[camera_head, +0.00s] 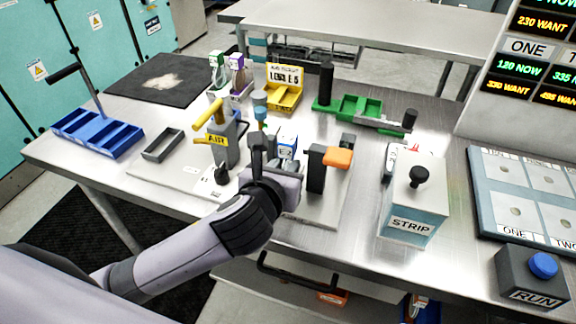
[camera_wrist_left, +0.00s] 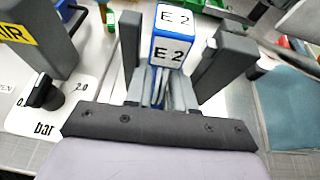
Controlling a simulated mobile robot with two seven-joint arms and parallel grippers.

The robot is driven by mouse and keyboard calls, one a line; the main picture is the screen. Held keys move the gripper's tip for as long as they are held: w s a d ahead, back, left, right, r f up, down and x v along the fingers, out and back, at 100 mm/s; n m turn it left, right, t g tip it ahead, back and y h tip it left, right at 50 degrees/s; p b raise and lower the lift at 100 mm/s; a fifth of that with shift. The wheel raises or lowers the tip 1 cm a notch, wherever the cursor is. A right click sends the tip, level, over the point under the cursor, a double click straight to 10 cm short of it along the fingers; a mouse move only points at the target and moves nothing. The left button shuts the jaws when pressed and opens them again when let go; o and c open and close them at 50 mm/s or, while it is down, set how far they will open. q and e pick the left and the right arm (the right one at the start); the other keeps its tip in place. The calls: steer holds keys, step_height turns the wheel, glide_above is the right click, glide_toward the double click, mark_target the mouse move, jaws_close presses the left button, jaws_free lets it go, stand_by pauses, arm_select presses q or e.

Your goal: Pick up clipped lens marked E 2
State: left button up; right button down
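The clipped lens marked E 2 (camera_head: 287,147) is a small blue block with white labels. In the left wrist view the lens (camera_wrist_left: 170,48) stands upright between the two dark fingers of my left gripper (camera_wrist_left: 180,30), with a visible gap on the left side and a smaller one on the right. In the head view my left gripper (camera_head: 275,158) is at the near side of the lens and partly hides its lower part. The fingers are apart and do not appear to press on it. My right gripper is not in view.
A yellow-handled AIR post (camera_head: 218,140) stands left of the gripper. A dark post with an orange block (camera_head: 338,157) stands close on the right. The STRIP box (camera_head: 413,205) is further right. A yellow tray (camera_head: 284,95) and green tray (camera_head: 358,107) are behind.

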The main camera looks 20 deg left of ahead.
arm_select(q)
jaws_close()
steer(key=shift+r, duration=0.15)
